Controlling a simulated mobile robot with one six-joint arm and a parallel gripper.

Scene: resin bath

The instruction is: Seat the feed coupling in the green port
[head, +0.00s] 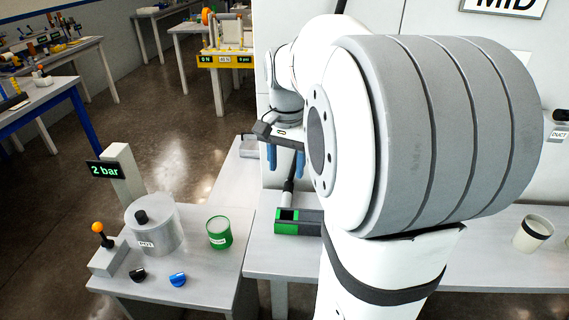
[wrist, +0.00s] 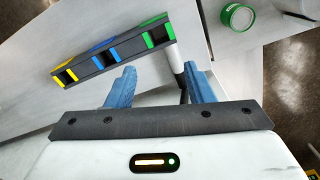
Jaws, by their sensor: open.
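My gripper (wrist: 158,85) is open, with its two blue fingers apart; in the head view it (head: 285,160) is above the back of the port block. The feed coupling appears to be the pale and dark rod (wrist: 176,62), just beyond the fingers and nearer the right one. In the head view the rod (head: 289,185) stands close to upright, its lower end at the green port (head: 288,214). I cannot tell how deep it sits. The block (wrist: 103,67) also has a blue port (wrist: 104,51) and a yellow port (wrist: 66,76); my arm hides part of it in the head view.
A clear pot (head: 155,228), a green cup (head: 219,233), two knobs and an orange-tipped lever (head: 98,230) stand on the left table. A sign reads 2 bar (head: 105,170). A pale cup (head: 533,234) is at right. Bare bench (head: 275,258) lies before the block.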

